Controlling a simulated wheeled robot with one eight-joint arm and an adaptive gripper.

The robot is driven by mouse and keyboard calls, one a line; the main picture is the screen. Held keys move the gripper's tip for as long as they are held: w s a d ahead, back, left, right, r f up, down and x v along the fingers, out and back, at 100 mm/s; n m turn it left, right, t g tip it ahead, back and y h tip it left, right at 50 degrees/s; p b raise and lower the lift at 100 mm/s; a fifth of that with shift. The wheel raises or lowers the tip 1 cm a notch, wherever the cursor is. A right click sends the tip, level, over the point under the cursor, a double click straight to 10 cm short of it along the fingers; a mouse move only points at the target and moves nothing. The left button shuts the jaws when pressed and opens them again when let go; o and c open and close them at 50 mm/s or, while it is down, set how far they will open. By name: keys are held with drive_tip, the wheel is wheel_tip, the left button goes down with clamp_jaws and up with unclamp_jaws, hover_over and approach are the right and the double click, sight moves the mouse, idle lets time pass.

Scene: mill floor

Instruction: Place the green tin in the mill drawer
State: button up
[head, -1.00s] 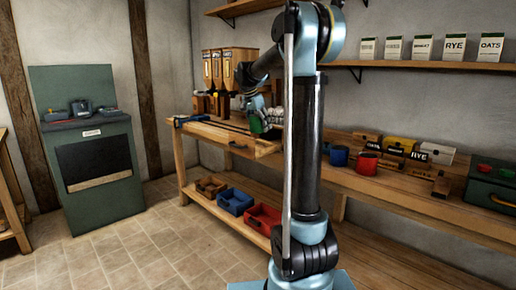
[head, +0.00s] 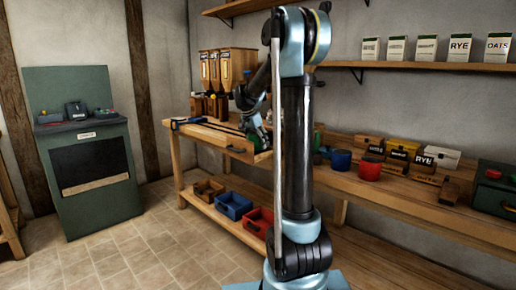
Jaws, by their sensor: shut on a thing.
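The mill drawer (head: 240,152) is a wooden drawer pulled out from the front of the workbench at centre left, with a dark handle on its face. My gripper (head: 258,138) is low over the open drawer, pointing down. It is shut on the green tin (head: 254,142), of which only a small part shows between the fingers and the drawer's edge. The tin is at about the drawer's rim height. I cannot tell whether it touches the drawer floor.
Several wooden hoppers (head: 228,70) stand on the bench behind the drawer. Blue (head: 233,204) and red (head: 259,220) bins sit on the lower shelf. The tiled floor at left is clear.

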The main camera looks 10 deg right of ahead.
drive_tip(key=shift+f, duration=1.1)
drive_tip(key=shift+f, duration=0.1)
drive_tip(key=o, duration=0.8)
drive_tip(key=shift+o, duration=0.2)
drive_tip(key=v, duration=1.2)
